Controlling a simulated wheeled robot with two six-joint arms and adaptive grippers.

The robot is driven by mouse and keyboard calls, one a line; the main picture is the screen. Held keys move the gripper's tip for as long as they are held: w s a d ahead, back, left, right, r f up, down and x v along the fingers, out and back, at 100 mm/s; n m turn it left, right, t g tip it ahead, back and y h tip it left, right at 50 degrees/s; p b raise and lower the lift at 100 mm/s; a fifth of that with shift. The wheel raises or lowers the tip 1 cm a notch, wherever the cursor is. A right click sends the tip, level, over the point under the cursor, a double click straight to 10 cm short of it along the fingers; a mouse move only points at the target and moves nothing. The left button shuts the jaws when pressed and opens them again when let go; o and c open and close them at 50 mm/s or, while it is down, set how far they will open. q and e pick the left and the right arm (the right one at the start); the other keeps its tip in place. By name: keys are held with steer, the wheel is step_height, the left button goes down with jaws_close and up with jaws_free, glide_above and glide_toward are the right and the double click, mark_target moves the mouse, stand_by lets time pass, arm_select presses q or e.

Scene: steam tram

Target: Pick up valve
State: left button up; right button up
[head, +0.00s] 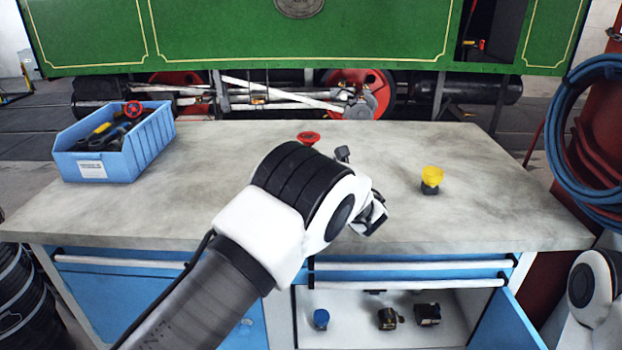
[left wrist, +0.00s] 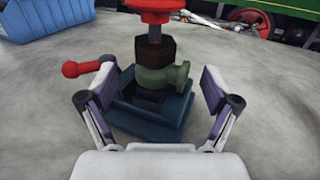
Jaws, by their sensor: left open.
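A valve with a red handwheel (head: 308,138) stands on the grey workbench, its lower part hidden behind my left arm in the head view. In the left wrist view its handwheel (left wrist: 155,8) is cut by the top edge, above a dark hex body and a greenish side port (left wrist: 165,78). It sits upright in or on a dark blue block (left wrist: 150,118). My left gripper (left wrist: 158,78) is open, its fingers on either side of the valve body with gaps visible. In the head view my left gripper (head: 370,215) is partly hidden by its wrist. My right gripper is out of view.
A red-knobbed lever (left wrist: 85,68) sticks out left, close to the left finger. A yellow-topped piece (head: 432,176) stands on the bench's right. A blue bin (head: 105,160) with tools and a red wheel stands left. Small parts lie in the open cupboard (head: 345,335) below.

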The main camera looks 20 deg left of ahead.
arm_select(q)
steer(key=x, duration=0.2)
steer(key=p+x, duration=0.1)
steer(key=x, duration=0.2)
steer(key=shift+w+a+f, duration=0.15)
steer(key=shift+w+f, duration=0.05)
steer(key=c, duration=1.6)
steer(key=shift+r, duration=0.1)
